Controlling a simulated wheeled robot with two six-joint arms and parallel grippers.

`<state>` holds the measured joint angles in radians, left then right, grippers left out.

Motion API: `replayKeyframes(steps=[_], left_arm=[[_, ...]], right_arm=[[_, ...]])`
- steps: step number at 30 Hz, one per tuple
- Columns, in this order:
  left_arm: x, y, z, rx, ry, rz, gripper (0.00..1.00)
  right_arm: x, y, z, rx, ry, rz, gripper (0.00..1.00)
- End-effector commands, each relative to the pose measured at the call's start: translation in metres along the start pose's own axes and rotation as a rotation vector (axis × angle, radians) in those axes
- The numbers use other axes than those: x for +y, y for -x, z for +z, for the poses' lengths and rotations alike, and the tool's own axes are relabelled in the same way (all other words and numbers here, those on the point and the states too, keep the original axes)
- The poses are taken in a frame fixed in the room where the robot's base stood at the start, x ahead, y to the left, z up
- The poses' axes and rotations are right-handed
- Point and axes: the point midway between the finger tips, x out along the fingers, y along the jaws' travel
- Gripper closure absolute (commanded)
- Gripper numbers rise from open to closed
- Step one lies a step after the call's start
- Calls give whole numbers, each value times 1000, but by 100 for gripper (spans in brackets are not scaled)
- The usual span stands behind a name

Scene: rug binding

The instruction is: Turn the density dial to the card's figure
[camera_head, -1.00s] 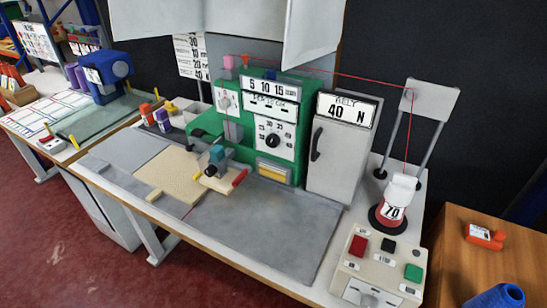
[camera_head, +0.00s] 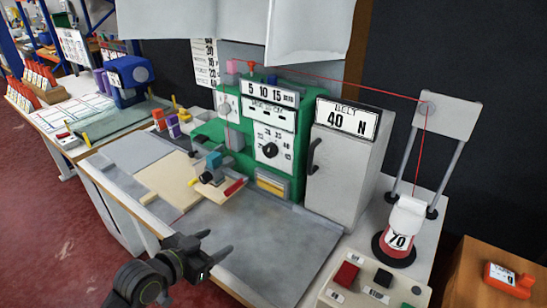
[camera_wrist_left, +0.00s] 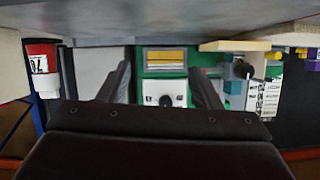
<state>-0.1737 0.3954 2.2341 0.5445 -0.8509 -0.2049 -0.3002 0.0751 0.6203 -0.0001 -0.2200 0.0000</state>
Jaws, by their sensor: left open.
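The black dial (camera_head: 270,150) sits on a white numbered plate on the front of the green machine (camera_head: 240,138). I cannot read its exact setting. It also shows in the left wrist view (camera_wrist_left: 165,101), upside down, between the fingers. A white card (camera_head: 205,62) with large figures stands behind the machine, partly hidden by a hanging panel; I cannot tell if it is the task's card. My left gripper (camera_head: 216,246) is open and empty, over the bench's front edge, well apart from the dial. Its fingers also show in the left wrist view (camera_wrist_left: 163,80). My right gripper is out of view.
A grey cabinet (camera_head: 340,170) marked "40 N" stands right of the machine. A red thread runs to a spool marked "70" (camera_head: 398,242). A button box (camera_head: 372,287) sits front right. A small blue-and-yellow device (camera_head: 210,170) stands before the machine. The grey bench top (camera_head: 275,245) is clear.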

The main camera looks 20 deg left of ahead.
Motion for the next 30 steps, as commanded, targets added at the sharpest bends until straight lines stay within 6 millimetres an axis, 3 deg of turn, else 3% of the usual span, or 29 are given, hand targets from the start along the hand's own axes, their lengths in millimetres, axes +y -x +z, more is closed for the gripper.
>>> replayKeyframes(steps=[3, 9, 17, 30], left_arm=[[-15, -13, -49, 166, -30, 25, 42], [-35, -19, -110, 371, -44, 40, 42], [-40, -32, -128, 417, -39, 39, 42], [-35, -112, -164, 414, -38, 41, 42]], right_arm=[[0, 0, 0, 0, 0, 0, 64], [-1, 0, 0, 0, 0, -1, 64], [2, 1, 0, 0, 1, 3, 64], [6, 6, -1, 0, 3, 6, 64]])
